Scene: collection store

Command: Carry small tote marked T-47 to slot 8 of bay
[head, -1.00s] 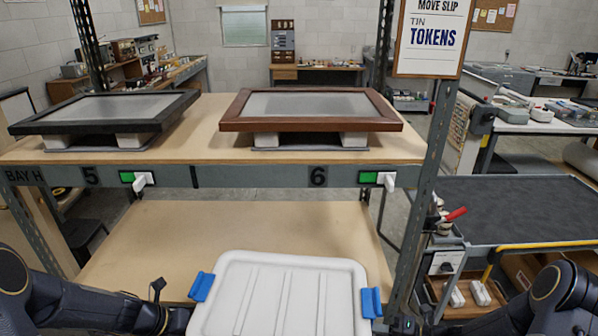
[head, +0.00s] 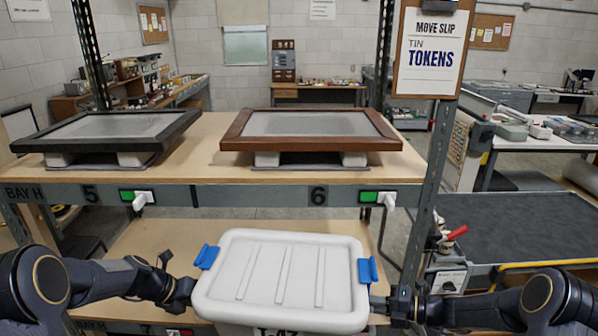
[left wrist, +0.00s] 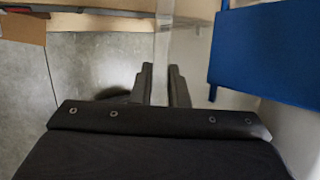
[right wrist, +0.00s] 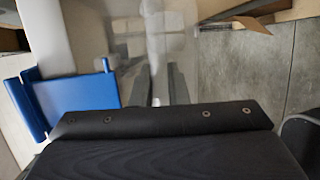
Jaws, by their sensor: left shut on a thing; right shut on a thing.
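The small tote (head: 285,270) has a white ribbed lid and blue latches on both sides. The top of its T-47 marking shows at the bottom edge of the head view. It is held level in front of the lower shelf. My left gripper (head: 186,296) is shut on its left side; its fingers (left wrist: 160,86) show beside the left blue latch (left wrist: 265,48) in the left wrist view. My right gripper (head: 384,304) is shut on its right side, its fingers (right wrist: 160,86) near the right latch (right wrist: 78,105). The lower shelf's right label is hidden behind the tote.
The bay's upper shelf (head: 205,140) carries a black frame (head: 105,128) and a brown frame (head: 310,130) above labels 5 and 6. The lower shelf (head: 150,240) looks bare where visible, with a 7 label at left. A metal upright (head: 428,190) stands right of the tote.

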